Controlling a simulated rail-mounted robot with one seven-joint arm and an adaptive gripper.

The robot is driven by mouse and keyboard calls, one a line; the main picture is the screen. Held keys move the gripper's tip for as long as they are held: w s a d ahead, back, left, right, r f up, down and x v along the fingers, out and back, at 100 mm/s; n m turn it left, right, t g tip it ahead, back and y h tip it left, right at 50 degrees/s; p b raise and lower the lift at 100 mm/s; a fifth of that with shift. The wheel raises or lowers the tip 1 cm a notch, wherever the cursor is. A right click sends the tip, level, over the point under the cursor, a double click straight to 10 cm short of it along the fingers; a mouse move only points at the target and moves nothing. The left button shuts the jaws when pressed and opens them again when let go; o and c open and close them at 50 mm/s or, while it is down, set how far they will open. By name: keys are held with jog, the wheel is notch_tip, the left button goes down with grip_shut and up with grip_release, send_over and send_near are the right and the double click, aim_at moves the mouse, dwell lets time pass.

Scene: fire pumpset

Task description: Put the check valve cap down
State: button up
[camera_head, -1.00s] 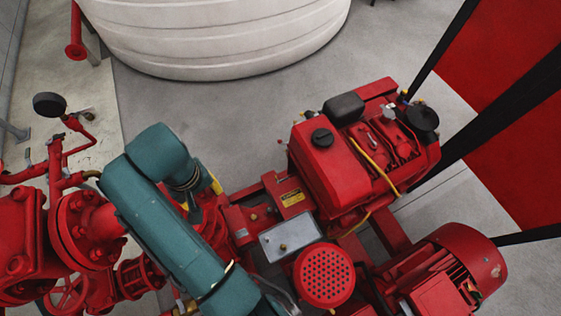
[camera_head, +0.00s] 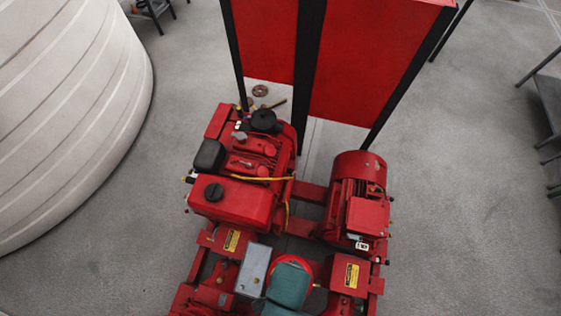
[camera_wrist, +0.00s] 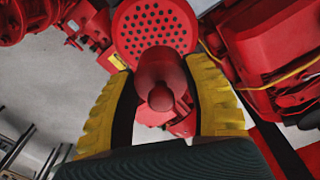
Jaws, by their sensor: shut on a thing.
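In the wrist view my gripper (camera_wrist: 160,112) has its two yellow pads on either side of a red part with a round knob (camera_wrist: 160,97), which I take to be the check valve cap (camera_wrist: 160,68). It is held between the pads. Behind it lies a red perforated disc (camera_wrist: 150,25) of the pumpset, in the background. In the head view a piece of my teal arm covers most of that disc (camera_head: 284,261). The gripper and the cap cannot be made out there.
The red engine (camera_head: 235,190) and red motor (camera_head: 358,200) stand in the middle. A light patch of floor (camera_head: 288,92) by the red panels (camera_head: 375,60) bears a brown disc (camera_head: 260,90) and small parts. A white tank (camera_head: 70,110) is at left.

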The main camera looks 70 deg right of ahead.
jog(key=shift+s+r+m, duration=0.5)
jog(key=shift+s, duration=0.15)
notch_tip(320, 180, down, 10)
jog(key=shift+f, duration=0.1)
jog(key=shift+f, duration=0.2)
jog(key=shift+f, duration=0.35)
jog(key=o, duration=1.1)
jog(key=shift+o, duration=0.2)
notch_tip(320, 180, up, 13)
jog(key=shift+r, duration=0.15)
jog(key=shift+w, duration=0.1)
